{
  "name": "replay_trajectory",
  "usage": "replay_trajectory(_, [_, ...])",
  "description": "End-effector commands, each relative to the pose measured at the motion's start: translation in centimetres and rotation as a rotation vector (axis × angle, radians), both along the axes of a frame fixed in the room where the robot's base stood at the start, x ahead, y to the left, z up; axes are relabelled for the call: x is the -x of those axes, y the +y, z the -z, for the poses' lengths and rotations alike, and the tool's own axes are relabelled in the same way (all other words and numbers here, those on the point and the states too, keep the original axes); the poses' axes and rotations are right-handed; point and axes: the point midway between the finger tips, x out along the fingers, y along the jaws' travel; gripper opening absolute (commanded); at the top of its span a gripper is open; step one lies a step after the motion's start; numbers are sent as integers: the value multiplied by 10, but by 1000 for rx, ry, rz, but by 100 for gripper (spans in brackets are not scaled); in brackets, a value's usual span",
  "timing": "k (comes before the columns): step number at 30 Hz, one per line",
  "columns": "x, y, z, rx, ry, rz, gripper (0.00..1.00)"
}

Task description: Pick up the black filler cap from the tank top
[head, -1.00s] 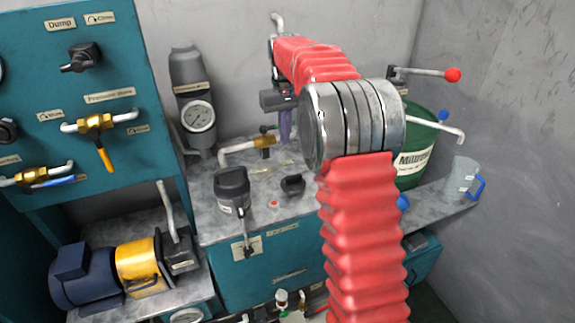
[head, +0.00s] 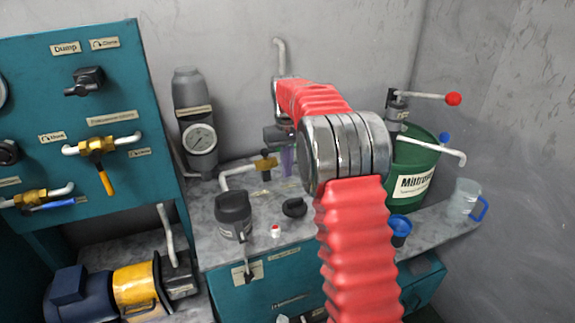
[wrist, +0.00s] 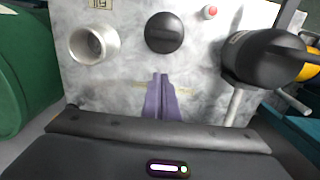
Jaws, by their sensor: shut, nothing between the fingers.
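The black filler cap (head: 294,207) is a small round knob on the grey tank top (head: 262,228), left of my red arm in the head view. My gripper (head: 287,162) has purple fingers and is behind the cap in the head view, partly hidden by my arm. In the wrist view the gripper's fingers (wrist: 161,78) are together and empty, pointing toward the cap, with a visible gap between tips and cap.
A grey filter with a dark top (head: 234,212) stands left of the cap. A red-topped button (head: 275,231) is in front. An open metal neck (wrist: 92,44) is beside the cap in the wrist view. The green drum (head: 412,180) and clear jug (head: 463,198) are at right.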

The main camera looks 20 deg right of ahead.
Motion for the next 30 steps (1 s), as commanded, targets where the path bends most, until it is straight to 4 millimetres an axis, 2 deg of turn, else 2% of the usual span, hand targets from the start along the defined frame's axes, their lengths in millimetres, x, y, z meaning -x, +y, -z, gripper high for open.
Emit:
replay_trajectory(12, [1, 0, 66, -1, 3, 0, 0])
replay_trajectory(24, [34, 0, 65, 0, 0, 1, 0])
replay_trajectory(30, [40, 0, 65, 0, 0, 0, 0])
